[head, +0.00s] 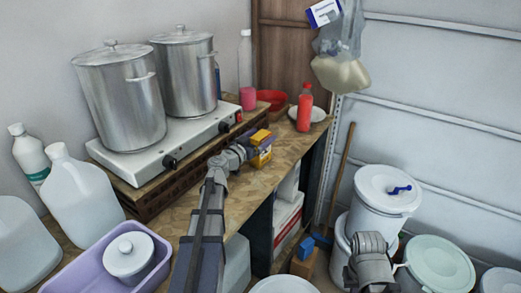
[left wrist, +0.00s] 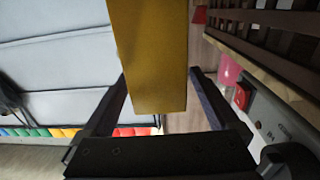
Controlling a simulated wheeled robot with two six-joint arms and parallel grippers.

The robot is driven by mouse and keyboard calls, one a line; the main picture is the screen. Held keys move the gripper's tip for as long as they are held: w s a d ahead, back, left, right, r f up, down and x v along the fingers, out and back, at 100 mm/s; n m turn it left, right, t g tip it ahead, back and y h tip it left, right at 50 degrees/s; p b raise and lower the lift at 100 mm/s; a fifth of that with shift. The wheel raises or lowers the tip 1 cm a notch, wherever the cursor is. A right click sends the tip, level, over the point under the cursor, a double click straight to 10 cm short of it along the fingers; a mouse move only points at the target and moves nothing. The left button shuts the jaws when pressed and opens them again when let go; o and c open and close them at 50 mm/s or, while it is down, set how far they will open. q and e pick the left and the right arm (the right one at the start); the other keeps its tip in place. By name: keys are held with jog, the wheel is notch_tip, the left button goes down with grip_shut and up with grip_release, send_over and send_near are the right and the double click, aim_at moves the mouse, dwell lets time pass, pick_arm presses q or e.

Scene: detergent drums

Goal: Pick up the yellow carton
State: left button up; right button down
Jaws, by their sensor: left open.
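The yellow carton (head: 262,158) stands on the wooden worktop, near its right edge, in the head view. My left gripper (head: 262,144) is at the carton, and its dark fingers cover part of it. In the left wrist view the carton (left wrist: 150,60) fills the space between the two open fingers, with a finger on each side. A narrow gap shows beside the right finger; I cannot tell whether the left one touches. Part of my right arm shows at the lower right of the head view, but its fingers cannot be made out.
Two steel pots (head: 120,95) stand on a white hob (head: 165,145) left of the carton. A red bottle (head: 304,108), a white plate (head: 316,114) and a red bowl (head: 272,99) are behind it. White drums (head: 380,200) stand on the right. A purple tub (head: 75,280) is in front.

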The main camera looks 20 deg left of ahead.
pick_arm(q)
grip_shut()
dwell(0.8)
